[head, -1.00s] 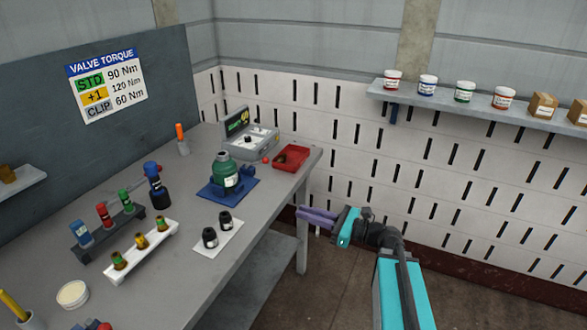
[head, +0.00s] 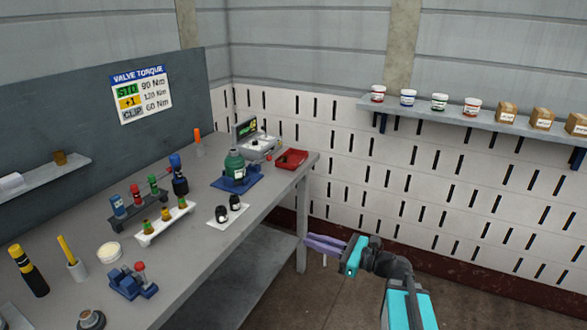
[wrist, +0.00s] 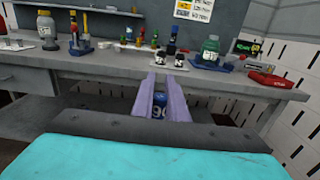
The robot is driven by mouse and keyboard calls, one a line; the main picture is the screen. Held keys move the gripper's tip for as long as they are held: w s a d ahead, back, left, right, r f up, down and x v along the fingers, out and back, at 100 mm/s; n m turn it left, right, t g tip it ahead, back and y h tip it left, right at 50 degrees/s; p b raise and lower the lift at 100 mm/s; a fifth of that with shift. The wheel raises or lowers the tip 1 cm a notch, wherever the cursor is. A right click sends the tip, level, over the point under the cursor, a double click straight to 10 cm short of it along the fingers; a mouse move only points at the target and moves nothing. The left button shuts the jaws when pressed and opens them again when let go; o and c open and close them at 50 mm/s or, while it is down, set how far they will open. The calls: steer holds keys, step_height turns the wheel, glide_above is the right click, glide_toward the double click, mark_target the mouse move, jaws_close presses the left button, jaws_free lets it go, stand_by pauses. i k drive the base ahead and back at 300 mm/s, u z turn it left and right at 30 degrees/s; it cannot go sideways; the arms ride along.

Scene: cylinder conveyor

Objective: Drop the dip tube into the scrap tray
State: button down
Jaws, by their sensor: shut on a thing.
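My gripper (head: 322,244), with purple fingers, is out in front of the bench's right end, clear of the bench. A thin pale piece, seemingly the dip tube (head: 324,261), hangs below the fingers in the head view; most of it is hidden. In the wrist view the gripper (wrist: 164,80) has a dark blue piece with white markings between its fingers; I cannot tell what it belongs to. The red scrap tray (head: 291,165) sits at the bench's far right corner, beyond the gripper. It also shows at the right in the wrist view (wrist: 270,83).
Left of the tray are a grey case (head: 256,150) and a green bottle (head: 234,168) on a blue base. Two black parts stand on a white plate (head: 223,223). Racks with coloured parts fill the bench's left. The air between gripper and tray looks free.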

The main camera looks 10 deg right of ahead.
mark_target(295, 161)
steer(key=u, duration=0.3)
steer(key=k, duration=0.45)
steer(key=z, duration=2.1)
steer(key=i, duration=1.7)
